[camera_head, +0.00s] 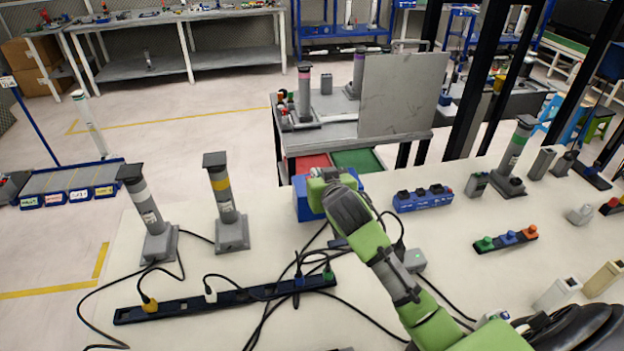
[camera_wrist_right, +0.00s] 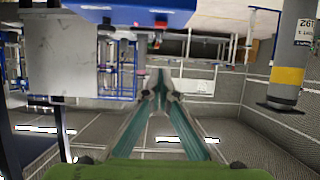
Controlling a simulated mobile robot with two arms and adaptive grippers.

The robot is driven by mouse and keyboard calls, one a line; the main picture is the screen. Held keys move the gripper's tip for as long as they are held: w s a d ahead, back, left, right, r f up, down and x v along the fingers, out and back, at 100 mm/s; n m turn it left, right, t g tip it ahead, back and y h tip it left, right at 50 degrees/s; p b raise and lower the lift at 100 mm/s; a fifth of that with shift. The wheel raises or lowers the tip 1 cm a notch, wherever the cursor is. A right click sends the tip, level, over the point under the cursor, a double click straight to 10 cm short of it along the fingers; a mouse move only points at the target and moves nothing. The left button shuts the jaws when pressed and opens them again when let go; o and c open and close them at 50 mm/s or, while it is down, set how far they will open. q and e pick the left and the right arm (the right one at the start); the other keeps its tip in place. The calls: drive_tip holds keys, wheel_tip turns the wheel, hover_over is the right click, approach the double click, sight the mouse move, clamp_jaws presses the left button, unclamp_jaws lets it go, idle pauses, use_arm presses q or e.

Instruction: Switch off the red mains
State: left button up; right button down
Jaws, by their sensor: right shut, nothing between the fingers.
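My right gripper (camera_head: 325,183) reaches over the white table in the head view, in front of a blue box (camera_head: 304,203) that it partly hides. In the right wrist view the fingers (camera_wrist_right: 161,84) are together with nothing between them. That view is upside down and shows a blue body (camera_wrist_right: 130,16) along its top, above the fingertips, with small dark parts and a tiny red spot (camera_wrist_right: 157,36). I cannot clearly make out a red mains switch. Another blue box (camera_head: 423,199) with black knobs stands right of the gripper. My left gripper is not in view.
A black power strip (camera_head: 225,299) with plugs and loose cables lies in front. Two grey posts, one yellow-banded (camera_head: 225,195) and one white-banded (camera_head: 148,206), stand to the left. A three-button strip (camera_head: 506,239) lies right. A grey panel (camera_head: 402,95) stands behind.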

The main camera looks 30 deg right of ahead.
drive_tip(key=p+x, duration=0.1)
drive_tip(key=x, duration=0.6)
drive_tip(key=shift+w+d, duration=0.1)
drive_tip(key=shift+w, duration=0.1)
drive_tip(key=f, duration=0.2)
drive_tip(key=shift+s+f+p, duration=0.3)
drive_tip(key=shift+f+p, duration=0.05)
drive_tip(key=shift+f, duration=0.05)
drive_tip(key=shift+s+f, duration=0.15)
drive_tip(key=shift+f, duration=0.45)
drive_tip(key=shift+a+f, duration=0.1)
drive_tip(key=shift+a, duration=0.1)
drive_tip(key=f+b, duration=0.1)
drive_tip(key=b, duration=0.2)
drive_tip(key=shift+s+f+t, duration=0.1)
drive_tip(key=shift+f+t, duration=0.1)
drive_tip(key=shift+t, duration=0.2)
drive_tip(key=shift+r, duration=0.3)
drive_tip(key=shift+r+p, duration=0.75)
drive_tip(key=shift+r, duration=0.15)
